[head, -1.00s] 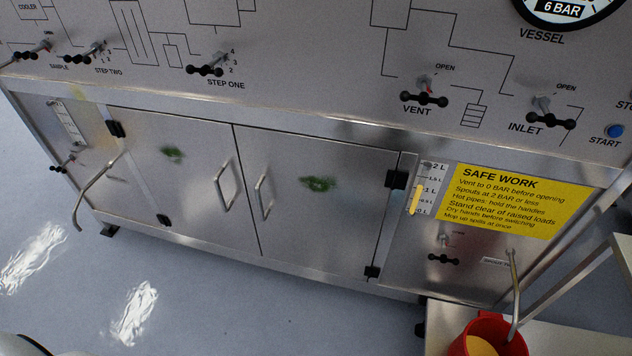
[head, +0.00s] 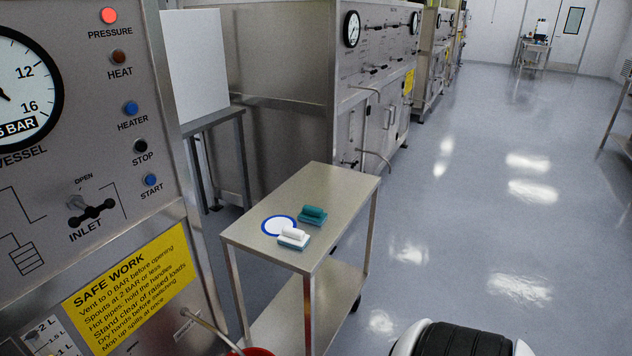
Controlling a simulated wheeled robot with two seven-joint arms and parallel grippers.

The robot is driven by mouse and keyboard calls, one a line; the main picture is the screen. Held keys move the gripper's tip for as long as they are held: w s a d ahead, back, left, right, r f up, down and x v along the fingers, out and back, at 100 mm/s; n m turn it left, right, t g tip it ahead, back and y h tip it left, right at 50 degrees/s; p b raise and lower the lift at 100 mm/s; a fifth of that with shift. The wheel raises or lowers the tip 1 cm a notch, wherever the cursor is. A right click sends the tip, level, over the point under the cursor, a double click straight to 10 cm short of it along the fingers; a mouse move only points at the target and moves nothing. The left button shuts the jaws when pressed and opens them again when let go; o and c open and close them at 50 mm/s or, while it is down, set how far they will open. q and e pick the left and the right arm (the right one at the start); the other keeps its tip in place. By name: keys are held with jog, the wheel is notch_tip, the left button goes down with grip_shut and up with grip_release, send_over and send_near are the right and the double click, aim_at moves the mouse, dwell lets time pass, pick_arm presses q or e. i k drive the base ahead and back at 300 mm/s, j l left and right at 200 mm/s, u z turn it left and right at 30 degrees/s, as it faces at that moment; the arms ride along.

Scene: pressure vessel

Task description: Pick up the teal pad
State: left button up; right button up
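The teal pad (head: 312,216) lies on the top of a steel trolley (head: 334,190) in the middle of the head view. It is a small block with a rounded grip along its top. A white pad (head: 294,238) with a blue-green base lies just in front of it. A white disc with a blue rim (head: 279,225) lies to the left of both, partly covered by the white pad or close beside it. Neither of my grippers is in view.
The vessel panel with its yellow safety sign (head: 130,285) stands at the left. More steel cabinets (head: 375,100) stand behind. The floor right of the trolley is open.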

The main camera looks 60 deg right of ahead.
aim_at(311, 215)
jog(key=z, duration=1.75)
jog(key=i+z, duration=0.1)
